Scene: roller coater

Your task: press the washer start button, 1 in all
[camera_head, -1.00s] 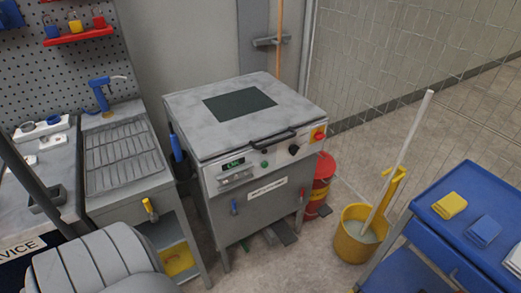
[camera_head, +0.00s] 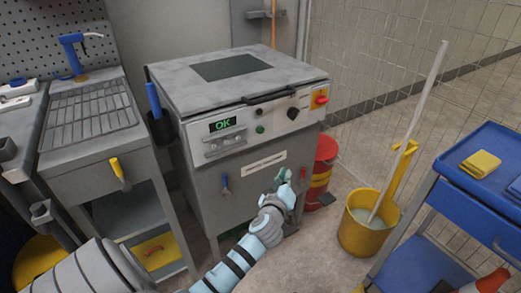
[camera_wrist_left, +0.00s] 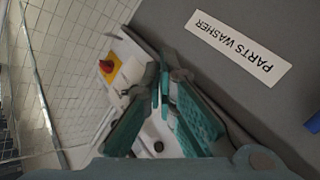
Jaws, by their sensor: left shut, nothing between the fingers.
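The parts washer (camera_head: 208,170) stands in the middle of the head view with its lid closed. Its sloped panel carries a small green button (camera_head: 260,129), right of a display (camera_head: 223,125) reading "OK" in green. My left gripper (camera_head: 284,174) is shut and empty, in front of the washer's front face, below and right of the green button and apart from it. In the left wrist view, the teal fingers (camera_wrist_left: 163,88) are together and point toward the panel, with the "PARTS WASHER" label (camera_wrist_left: 237,48) to their right. I cannot make out the green button there. My right gripper is out of view.
A black knob (camera_head: 292,113) and a red rotary switch (camera_head: 321,97) on yellow sit right of the button. A black lid handle (camera_head: 270,97) juts out above. A red bin (camera_head: 325,165), yellow mop bucket (camera_head: 368,225) and blue cart (camera_head: 450,200) stand to the right.

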